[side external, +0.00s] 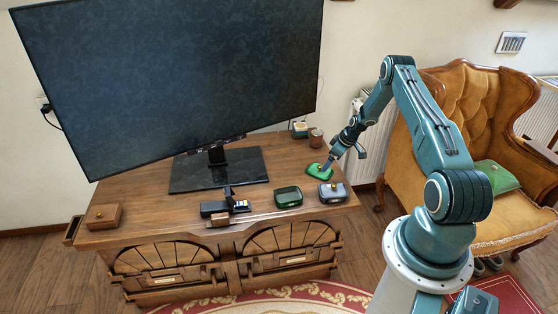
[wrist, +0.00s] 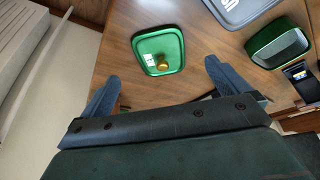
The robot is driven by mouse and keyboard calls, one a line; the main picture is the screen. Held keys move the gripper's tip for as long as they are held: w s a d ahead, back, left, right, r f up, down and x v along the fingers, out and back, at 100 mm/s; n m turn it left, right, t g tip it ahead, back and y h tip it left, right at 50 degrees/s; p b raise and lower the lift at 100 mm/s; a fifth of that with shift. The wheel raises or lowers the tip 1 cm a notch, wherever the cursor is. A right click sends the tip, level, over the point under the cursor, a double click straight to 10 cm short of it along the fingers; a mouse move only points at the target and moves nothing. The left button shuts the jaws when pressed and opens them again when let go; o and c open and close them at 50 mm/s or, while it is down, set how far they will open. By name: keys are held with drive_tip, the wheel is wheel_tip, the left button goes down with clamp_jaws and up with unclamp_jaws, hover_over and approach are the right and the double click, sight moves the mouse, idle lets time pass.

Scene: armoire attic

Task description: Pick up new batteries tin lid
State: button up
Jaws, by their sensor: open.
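A green lid (side external: 319,171) with a small brass knob lies flat on the right end of the wooden cabinet top. In the wrist view the lid (wrist: 158,52) shows whole, ahead of and between the fingertips. My gripper (side external: 343,160) is open and empty, close over the lid's right side. In the wrist view my gripper (wrist: 161,72) has its two blue-grey fingers spread wide, one to each side of the lid's near edge. The green tin (side external: 288,196) stands without a lid toward the cabinet front; it also shows in the wrist view (wrist: 278,43).
A grey tin (side external: 332,192) stands close in front of the lid. A dark device (side external: 224,205) with a battery-like item lies left of the green tin. A monitor (side external: 180,75), a wooden box (side external: 103,216) and small containers (side external: 315,138) stand around.

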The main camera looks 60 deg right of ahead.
drive_tip(key=shift+w+f, duration=0.25)
drive_tip(key=shift+f, duration=0.4)
drive_tip(key=shift+f, duration=0.1)
drive_tip(key=shift+x, duration=2.5)
drive_tip(key=c, duration=1)
